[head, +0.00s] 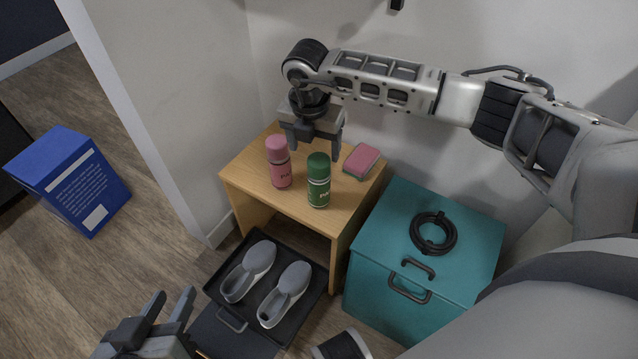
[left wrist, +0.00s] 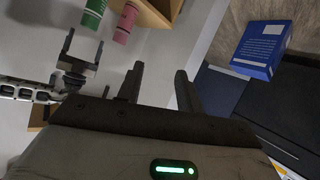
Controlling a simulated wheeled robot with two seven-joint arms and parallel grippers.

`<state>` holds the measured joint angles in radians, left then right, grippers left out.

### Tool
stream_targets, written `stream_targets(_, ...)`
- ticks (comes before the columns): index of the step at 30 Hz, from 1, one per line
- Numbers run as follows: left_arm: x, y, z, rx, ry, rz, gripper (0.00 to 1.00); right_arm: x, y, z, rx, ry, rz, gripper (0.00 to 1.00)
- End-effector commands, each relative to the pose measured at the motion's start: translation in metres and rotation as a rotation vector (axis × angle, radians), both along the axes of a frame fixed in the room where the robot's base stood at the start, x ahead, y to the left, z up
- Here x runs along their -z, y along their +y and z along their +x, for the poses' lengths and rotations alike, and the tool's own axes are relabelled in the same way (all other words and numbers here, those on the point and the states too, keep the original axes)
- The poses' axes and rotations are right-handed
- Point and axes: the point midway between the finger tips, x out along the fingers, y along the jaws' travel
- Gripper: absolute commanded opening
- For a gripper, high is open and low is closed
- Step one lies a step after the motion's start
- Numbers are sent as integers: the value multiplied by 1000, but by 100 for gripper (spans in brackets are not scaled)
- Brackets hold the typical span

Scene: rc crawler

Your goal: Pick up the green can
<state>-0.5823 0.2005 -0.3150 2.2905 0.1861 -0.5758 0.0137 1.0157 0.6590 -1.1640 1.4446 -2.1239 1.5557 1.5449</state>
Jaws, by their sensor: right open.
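The green can (head: 319,181) stands upright on a small wooden table (head: 252,178), with a pink can (head: 279,162) to its left. Both also show at the top of the left wrist view, the green can (left wrist: 93,14) beside the pink can (left wrist: 127,22). My right gripper (head: 316,148) points down just behind and above the green can, open; no can is visibly held. It also shows in the left wrist view (left wrist: 84,46). My left gripper (head: 172,312) is low at the bottom left in the head view, fingers apart and empty, away from the table.
A teal box (head: 450,278) with a black coil (head: 433,233) stands at right. A black tray (head: 231,318) holds grey shoes (head: 285,294). A blue box (head: 70,180) is at far left. A wall stands behind.

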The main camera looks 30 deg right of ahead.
Motion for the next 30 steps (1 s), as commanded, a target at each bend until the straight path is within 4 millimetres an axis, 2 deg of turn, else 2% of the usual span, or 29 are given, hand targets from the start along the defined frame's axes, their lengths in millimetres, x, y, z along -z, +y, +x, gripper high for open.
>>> stream_targets(5, 1, 0, 0, 0, -8, -4, 36, 10, -2, 0, -1, 0, 0, 72)
stream_targets(9, 3, -1, 2, -3, -28, -15, 36, 30, -8, -2, -1, 3, -1, 72)
stream_targets(14, -10, -6, 2, 4, -80, -41, 36, 52, -11, 0, -1, 1, 1, 72)
stream_targets(17, -16, -7, 0, 12, -99, -49, 36, 55, -12, 1, -2, -1, 1, 72)
stream_targets(21, -16, -7, -2, 16, -94, -45, 36, 54, -12, 1, -2, -1, 1, 72)
stream_targets(22, -15, -7, -2, 16, -92, -45, 36, 54, -12, 1, -2, -1, 1, 69)
stream_targets(23, -15, -7, -3, 15, -91, -44, 36, 54, -12, 1, -2, -1, 1, 61)
stream_targets(29, -12, -6, -3, 14, -84, -41, 36, 53, -12, 1, -2, 0, 1, 5)
stream_targets(30, -12, -6, -3, 14, -83, -40, 36, 53, -11, 1, -2, -1, 1, 4)
